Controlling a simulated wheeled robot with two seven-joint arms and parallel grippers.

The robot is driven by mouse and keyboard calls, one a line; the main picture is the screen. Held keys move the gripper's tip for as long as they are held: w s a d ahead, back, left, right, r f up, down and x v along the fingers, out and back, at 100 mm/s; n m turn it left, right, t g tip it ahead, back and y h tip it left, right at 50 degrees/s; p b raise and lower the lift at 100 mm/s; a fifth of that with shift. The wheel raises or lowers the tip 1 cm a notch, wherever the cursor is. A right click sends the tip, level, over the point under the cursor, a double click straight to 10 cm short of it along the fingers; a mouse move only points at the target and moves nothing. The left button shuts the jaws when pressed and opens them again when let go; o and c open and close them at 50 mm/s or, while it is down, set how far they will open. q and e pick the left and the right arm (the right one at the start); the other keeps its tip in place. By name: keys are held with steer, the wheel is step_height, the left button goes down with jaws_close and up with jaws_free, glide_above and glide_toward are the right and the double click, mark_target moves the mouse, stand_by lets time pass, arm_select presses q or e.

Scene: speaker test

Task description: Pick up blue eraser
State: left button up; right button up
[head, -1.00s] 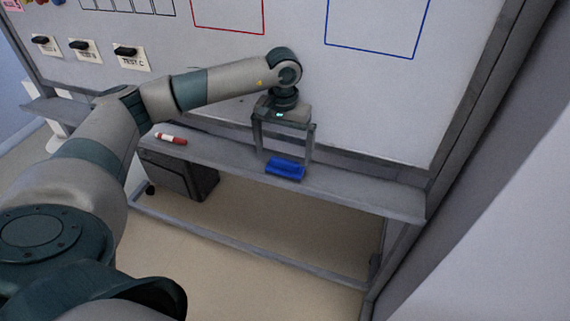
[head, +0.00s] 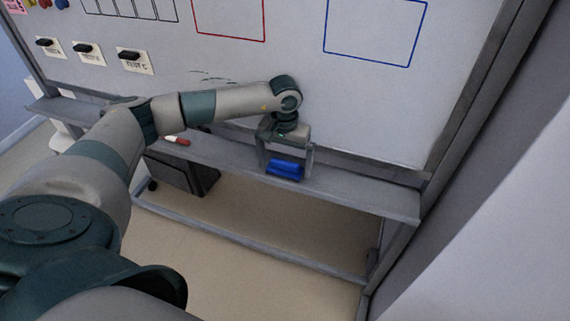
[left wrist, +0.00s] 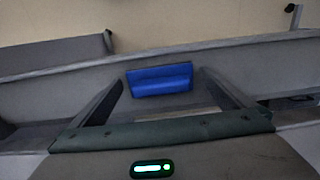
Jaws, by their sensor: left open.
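The blue eraser (head: 285,169) lies on the grey ledge (head: 350,190) below the whiteboard. My left gripper (head: 287,167) points down at it from above, with its fingers apart, one on each side of the eraser in the head view. In the left wrist view the eraser (left wrist: 160,80) shows between and just beyond the two finger tips (left wrist: 158,80), lying on the ledge. The jaws are open and hold nothing. I cannot tell whether a finger touches the eraser. My right gripper is not in view.
A red and white marker (head: 177,141) lies on the ledge to the left, partly under my left arm. The whiteboard (head: 350,110) rises right behind the gripper. A dark box (head: 182,174) stands under the ledge. The ledge right of the eraser is clear.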

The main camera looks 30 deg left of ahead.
arm_select(q)
steer(key=shift+f, duration=0.2)
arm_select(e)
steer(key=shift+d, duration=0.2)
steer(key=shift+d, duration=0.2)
arm_select(q)
steer(key=c, duration=0.9)
steer(key=shift+c, duration=0.2)
steer(key=shift+r, duration=0.15)
